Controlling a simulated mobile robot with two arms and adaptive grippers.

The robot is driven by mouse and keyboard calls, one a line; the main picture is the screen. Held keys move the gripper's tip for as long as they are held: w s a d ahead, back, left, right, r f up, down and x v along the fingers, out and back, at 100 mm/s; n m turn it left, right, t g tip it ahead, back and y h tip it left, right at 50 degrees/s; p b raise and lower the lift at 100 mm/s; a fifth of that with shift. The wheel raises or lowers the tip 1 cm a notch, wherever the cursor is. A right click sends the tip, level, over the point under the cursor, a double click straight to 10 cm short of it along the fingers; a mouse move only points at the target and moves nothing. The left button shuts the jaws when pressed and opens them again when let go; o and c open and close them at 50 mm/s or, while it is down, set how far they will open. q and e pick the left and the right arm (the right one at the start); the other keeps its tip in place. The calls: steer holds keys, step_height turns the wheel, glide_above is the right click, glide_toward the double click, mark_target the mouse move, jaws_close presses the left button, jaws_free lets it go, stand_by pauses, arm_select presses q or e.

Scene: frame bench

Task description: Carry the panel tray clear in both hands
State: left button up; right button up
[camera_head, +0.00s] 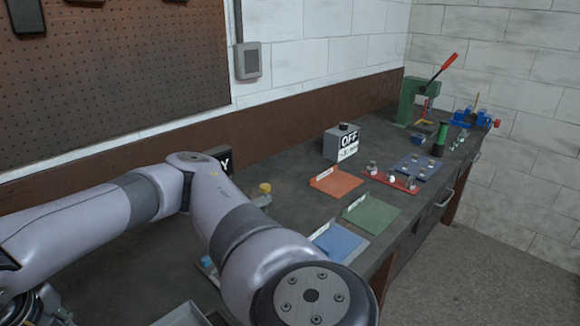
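A light grey edge (182,317) with a darker inside shows at the bottom of the view. It looks like the corner of a tray on the bench, and the rest is cut off by the frame. I cannot tell if it is the panel tray. One of my arms comes in from the left, bends over the bench and ends at the bottom centre in a round bolted joint, hiding the bench there. No gripper fingers show clearly. A dark mechanical part of mine is cut off at the bottom left corner.
On the dark bench (290,205) lie an orange panel (337,182), a green panel (372,214) and a blue panel (340,243). An OFF box (341,143) stands behind them. A red fixture (391,180), a blue plate (415,166) and a green press (418,102) stand farther right.

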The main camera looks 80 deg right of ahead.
steer(key=shift+v, duration=2.2)
steer(key=shift+s+d, duration=0.1)
steer(key=shift+d, duration=0.1)
steer(key=shift+f, duration=0.1)
